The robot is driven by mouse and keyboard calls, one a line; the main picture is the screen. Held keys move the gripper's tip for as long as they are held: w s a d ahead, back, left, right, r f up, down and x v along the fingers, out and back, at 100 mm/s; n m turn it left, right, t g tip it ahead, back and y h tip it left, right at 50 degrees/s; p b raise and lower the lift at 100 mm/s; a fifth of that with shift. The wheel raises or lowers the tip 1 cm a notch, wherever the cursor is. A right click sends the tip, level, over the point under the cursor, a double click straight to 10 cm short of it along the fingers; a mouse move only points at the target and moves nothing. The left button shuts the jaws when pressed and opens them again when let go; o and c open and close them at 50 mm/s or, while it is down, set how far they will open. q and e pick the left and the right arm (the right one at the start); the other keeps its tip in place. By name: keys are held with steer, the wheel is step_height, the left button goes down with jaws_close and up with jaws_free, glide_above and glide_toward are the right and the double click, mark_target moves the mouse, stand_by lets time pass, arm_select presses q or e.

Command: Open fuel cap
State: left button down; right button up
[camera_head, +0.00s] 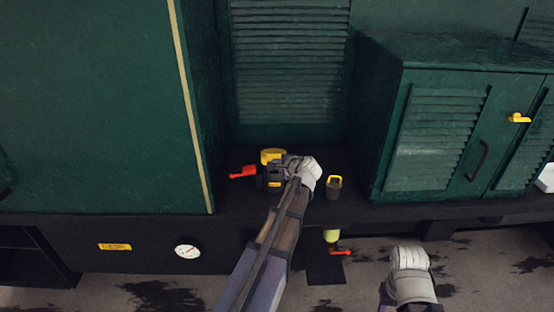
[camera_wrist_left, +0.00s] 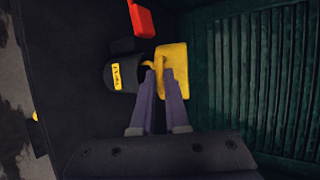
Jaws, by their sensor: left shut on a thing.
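The yellow fuel cap (camera_head: 271,155) is at the top of a short black filler (camera_head: 274,181) with a yellow label, on the dark ledge. In the left wrist view the cap (camera_wrist_left: 176,65) is a flat yellow plate with a curved yellow handle (camera_wrist_left: 157,62), beside the black filler body (camera_wrist_left: 121,72). My left gripper (camera_wrist_left: 158,73) is shut on the handle. In the head view the left gripper (camera_head: 284,162) partly hides the filler. I cannot tell how far the cap is tilted. My right gripper (camera_head: 409,262) is low at the right, away from the cap; its fingers are not clear.
A red lever (camera_head: 243,172) is close left of the filler, and a small yellow-handled container (camera_head: 334,187) stands to its right. Green louvred panels rise behind, and a green cabinet (camera_head: 440,130) is at the right. A gauge (camera_head: 187,251) and a red-handled valve (camera_head: 340,252) are below the ledge.

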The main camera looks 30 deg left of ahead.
arm_select(q)
steer(key=w+a+r+g+h+p, duration=0.1)
steer(key=w+r+g+p, duration=0.1)
steer(key=p, duration=0.3)
steer(key=w+a+r+m+g+h+p, duration=0.1)
steer(key=w+a+r+g+h+p, duration=0.1)
steer(key=p, duration=0.3)
steer(key=w+a+r+g+h+p, duration=0.1)
steer(key=w+r+g+p, duration=0.1)
steer(key=w+r+p, duration=0.1)
steer(key=shift+w+a+r+m+h+p, duration=0.25)
steer(key=shift+r+m+p, duration=0.2)
steer(key=shift+p, duration=0.45)
steer(key=shift+w+a, duration=0.15)
steer(key=shift+w, duration=0.15)
steer(key=shift+w+a+r+p, duration=0.15)
steer(key=shift+w+a, duration=0.2)
steer(key=shift+w, duration=0.15)
steer(key=shift+w+a+r+p, duration=0.1)
steer(key=shift+w+a+p, duration=0.05)
steer(key=shift+w+a, duration=0.6)
steer(key=shift+w, duration=0.3)
steer(key=shift+w+a, duration=0.25)
steer(key=shift+w, duration=0.3)
steer(key=c, duration=0.9)
jaws_free()
steer(key=shift+r, duration=0.15)
